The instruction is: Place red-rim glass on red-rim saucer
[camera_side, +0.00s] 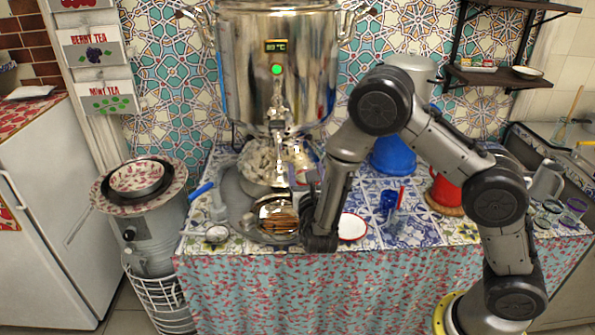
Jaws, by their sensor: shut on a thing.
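The red-rim saucer (353,228) is white with a red edge and lies on the tiled table just right of my wrist. My gripper (309,192) is near the samovar's tap, left of and behind the saucer, and is mostly hidden by my own wrist. It is shut on a small clear glass (301,178), which I take to be the red-rim glass; its rim is hard to make out. The glass is apart from the saucer.
The large samovar (235,75) stands behind my gripper. A round tray (229,190) with a bowl of brown sticks (279,218) is at left.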

